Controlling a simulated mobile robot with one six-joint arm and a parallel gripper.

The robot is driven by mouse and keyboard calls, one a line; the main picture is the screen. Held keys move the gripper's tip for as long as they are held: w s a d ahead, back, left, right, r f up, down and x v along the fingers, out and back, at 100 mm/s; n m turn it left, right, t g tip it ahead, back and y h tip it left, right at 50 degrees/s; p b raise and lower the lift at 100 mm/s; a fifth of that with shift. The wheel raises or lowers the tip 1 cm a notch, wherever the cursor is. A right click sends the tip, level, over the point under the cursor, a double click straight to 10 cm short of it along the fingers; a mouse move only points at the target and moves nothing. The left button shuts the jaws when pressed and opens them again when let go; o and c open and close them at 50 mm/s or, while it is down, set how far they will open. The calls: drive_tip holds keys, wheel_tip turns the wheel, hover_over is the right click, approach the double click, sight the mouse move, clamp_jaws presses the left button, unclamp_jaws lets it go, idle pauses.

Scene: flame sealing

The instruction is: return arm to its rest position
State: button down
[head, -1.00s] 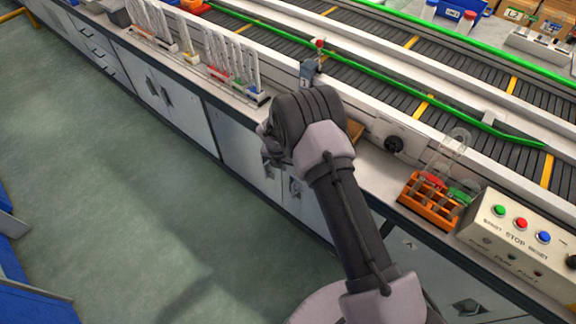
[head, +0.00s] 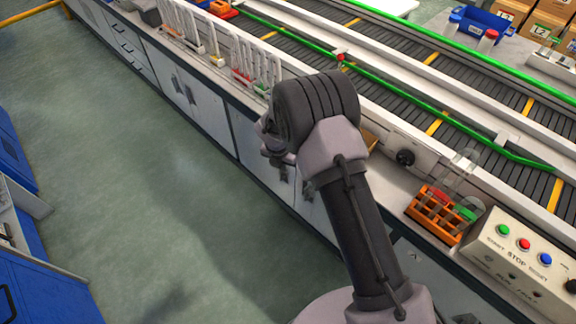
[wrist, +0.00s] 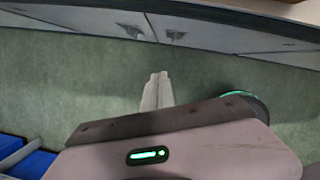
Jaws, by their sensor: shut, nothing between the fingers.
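My gripper (wrist: 157,90) shows in the wrist view with its two pale fingers closed together and nothing between them. It hangs over the green floor, in front of the bench's cabinet doors. In the head view my arm reaches up the middle of the picture to the dark wrist joint. The gripper's fingers are hidden behind the arm there.
A white bench (head: 395,180) carries an orange rack (head: 434,214) with capped tubes, a button panel (head: 520,262) and several upright white racks. A conveyor (head: 445,90) with green rails runs behind. Blue units (head: 40,275) stand at left. The green floor (head: 130,190) between is clear.

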drive_tip(key=s+d+r+m, duration=0.25)
drive_tip(key=r+m, duration=0.25)
drive_tip(key=r, duration=0.3)
drive_tip(key=s+d+r+m+t, duration=0.1)
drive_tip(key=d+r+m, duration=0.35)
drive_tip(key=r, duration=0.45)
drive_tip(key=s+d+r+m, duration=0.2)
drive_tip(key=r+m, duration=0.3)
drive_tip(key=r, duration=0.3)
drive_tip(key=s+d+r+m+y, duration=0.1)
drive_tip(key=s+r+m, duration=0.3)
drive_tip(key=s+m, duration=0.3)
drive_tip(key=s+d+r+m+t+y, duration=0.1)
drive_tip(key=s+d+r+m, duration=0.1)
drive_tip(key=s+r+m, duration=0.2)
drive_tip(key=s+d+r+m+t+y, duration=0.1)
drive_tip(key=s+r+m, duration=0.3)
drive_tip(key=s+m, duration=0.6)
drive_tip(key=s+d, duration=0.1)
drive_tip(key=s, duration=0.3)
drive_tip(key=shift+s+d+m, duration=0.25)
drive_tip(key=shift+s+m, duration=0.1)
